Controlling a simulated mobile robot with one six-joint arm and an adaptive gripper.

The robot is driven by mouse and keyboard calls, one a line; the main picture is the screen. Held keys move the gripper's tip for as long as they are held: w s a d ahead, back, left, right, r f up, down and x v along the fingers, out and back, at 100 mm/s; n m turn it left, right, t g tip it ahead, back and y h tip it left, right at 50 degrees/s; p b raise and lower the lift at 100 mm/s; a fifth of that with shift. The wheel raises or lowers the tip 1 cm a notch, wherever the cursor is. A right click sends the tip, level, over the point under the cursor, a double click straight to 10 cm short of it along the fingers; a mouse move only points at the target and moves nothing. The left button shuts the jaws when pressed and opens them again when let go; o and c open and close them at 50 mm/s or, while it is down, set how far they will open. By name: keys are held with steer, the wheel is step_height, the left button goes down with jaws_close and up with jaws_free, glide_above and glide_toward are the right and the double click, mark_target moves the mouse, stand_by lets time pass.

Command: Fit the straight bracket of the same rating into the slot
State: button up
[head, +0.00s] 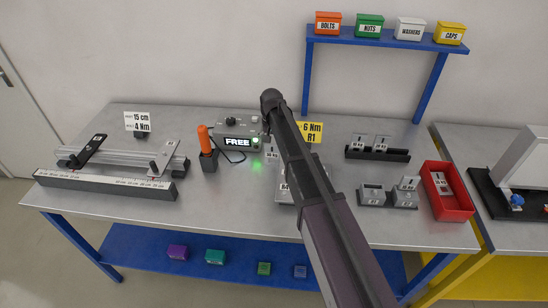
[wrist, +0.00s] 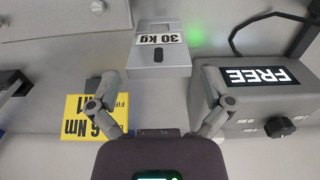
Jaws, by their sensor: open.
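My gripper (wrist: 160,85) is open and empty in the wrist view, its two fingers spread above the table. In the head view my arm hides the gripper and most of this area. Two upright labelled pieces stand in a black rack (head: 365,155) at the right. Two grey blocks (head: 372,194) sit in front of it, the right one with a label standing up. Their ratings are too small to read, and I cannot tell which piece is the straight bracket.
A grey box reading "FREE" (head: 240,142) has a lit green lamp. An orange-handled tool (head: 206,140) is in a holder. A red bin (head: 460,205) holds a labelled piece. A rail fixture (head: 120,160) is at left.

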steer(key=shift+w+f+b, duration=0.1)
steer(key=shift+f+b, duration=1.3)
steer(key=shift+f, duration=0.35)
steer(key=c, duration=1)
steer(key=shift+r, duration=0.25)
step_height(320, 180, up, 10)
steer(key=p, duration=1)
steer(key=shift+f, duration=0.2)
